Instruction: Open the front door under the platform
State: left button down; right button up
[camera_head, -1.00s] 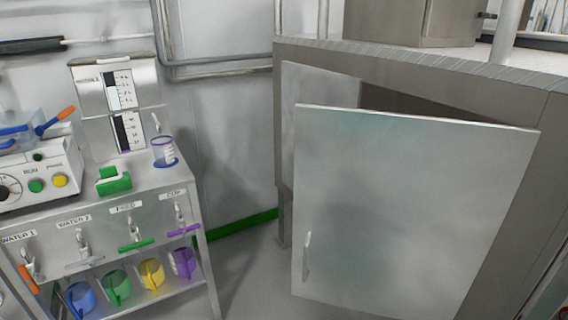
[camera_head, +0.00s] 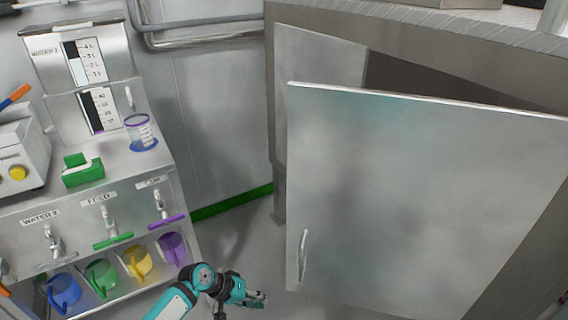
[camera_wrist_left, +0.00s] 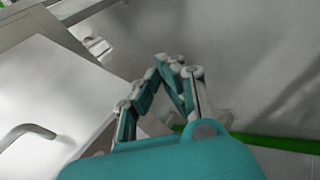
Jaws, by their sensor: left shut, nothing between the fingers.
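The front door (camera_head: 400,200) under the platform is a large grey metal panel. It stands swung out at an angle from the platform front, and a dark gap shows behind its top edge. Its curved handle (camera_head: 303,256) is near the lower left edge. In the left wrist view the door (camera_wrist_left: 65,85) and its handle (camera_wrist_left: 22,134) are at the left. My left gripper (camera_head: 262,299) is low in the head view, left of the handle and apart from it. In the wrist view its fingers (camera_wrist_left: 172,66) are closed together and empty. My right gripper is out of view.
The platform (camera_head: 470,30) has a ridged top edge. A second grey panel (camera_head: 325,95) is behind the door. At left is a steel bench (camera_head: 75,215) with taps and several coloured jugs. Open floor (camera_head: 240,240) lies between bench and door.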

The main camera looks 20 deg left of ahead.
pick_arm(q)
jog(key=w+a+r+n+t+h, duration=0.15)
jog(key=w+r, duration=0.25)
jog(key=r, duration=0.4)
jog(key=w+a+r+m+h, duration=0.1)
jog(key=w+r+h, duration=0.1)
jog(key=w+r, duration=0.35)
notch_tip(320, 180, up, 26)
jog(key=a+r+t+h, duration=0.1)
jog(key=a+h, duration=0.2)
jog(key=h, duration=0.3)
jog(key=x, duration=1.1)
jog(key=s+p, duration=0.1)
jog(key=s, duration=0.3)
jog(key=shift+a+f, duration=0.1)
jog(key=shift+a, duration=0.05)
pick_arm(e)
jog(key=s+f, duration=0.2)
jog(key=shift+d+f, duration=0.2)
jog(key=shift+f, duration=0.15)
pick_arm(q)
jog(key=shift+s, duration=0.1)
